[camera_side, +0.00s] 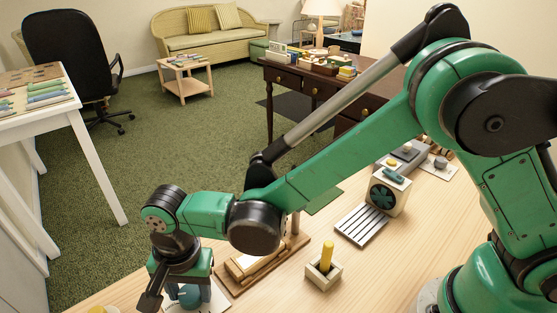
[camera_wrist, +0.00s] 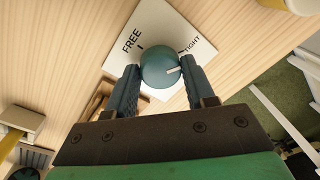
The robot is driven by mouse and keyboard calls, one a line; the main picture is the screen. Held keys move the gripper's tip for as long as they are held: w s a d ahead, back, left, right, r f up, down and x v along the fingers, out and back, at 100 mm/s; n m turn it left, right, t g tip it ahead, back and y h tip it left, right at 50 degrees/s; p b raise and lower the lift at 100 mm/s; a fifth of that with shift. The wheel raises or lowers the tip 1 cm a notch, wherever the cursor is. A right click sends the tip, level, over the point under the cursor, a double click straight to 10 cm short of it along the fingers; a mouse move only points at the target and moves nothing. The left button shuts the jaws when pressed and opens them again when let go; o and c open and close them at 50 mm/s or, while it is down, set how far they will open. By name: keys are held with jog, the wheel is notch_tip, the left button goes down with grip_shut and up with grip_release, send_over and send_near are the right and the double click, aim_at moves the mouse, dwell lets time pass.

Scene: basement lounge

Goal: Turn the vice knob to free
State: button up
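The vice knob (camera_wrist: 158,68) is a round blue-grey knob on a white plate (camera_wrist: 182,27) marked FREE on the left and TIGHT on the right. Its white pointer faces right, toward the TIGHT side. In the side view the knob (camera_side: 188,296) shows at the lower left, partly hidden under my gripper (camera_side: 172,294). In the wrist view my gripper (camera_wrist: 160,75) has its two fingers apart, one on each side of the knob. They are very close to it; I cannot tell whether they touch it.
On the bench stand a wooden frame (camera_side: 262,262), a small pale block holding a yellow peg (camera_side: 326,257), a slatted grey plate (camera_side: 362,225) and a box with a dark fan-like face (camera_side: 388,193). Bare wood lies around the block.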

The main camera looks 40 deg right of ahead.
grip_shut()
jog(key=shift+n, duration=0.3)
jog(key=n, duration=0.4)
jog(key=shift+n, duration=0.3)
jog(key=n, duration=0.5)
jog(key=shift+g, duration=0.4)
jog(key=n, duration=0.7)
jog(key=shift+w+n, duration=0.1)
jog(key=shift+n, duration=0.2)
jog(key=n, duration=0.5)
jog(key=shift+n+g, duration=0.3)
jog(key=shift+n, duration=0.4)
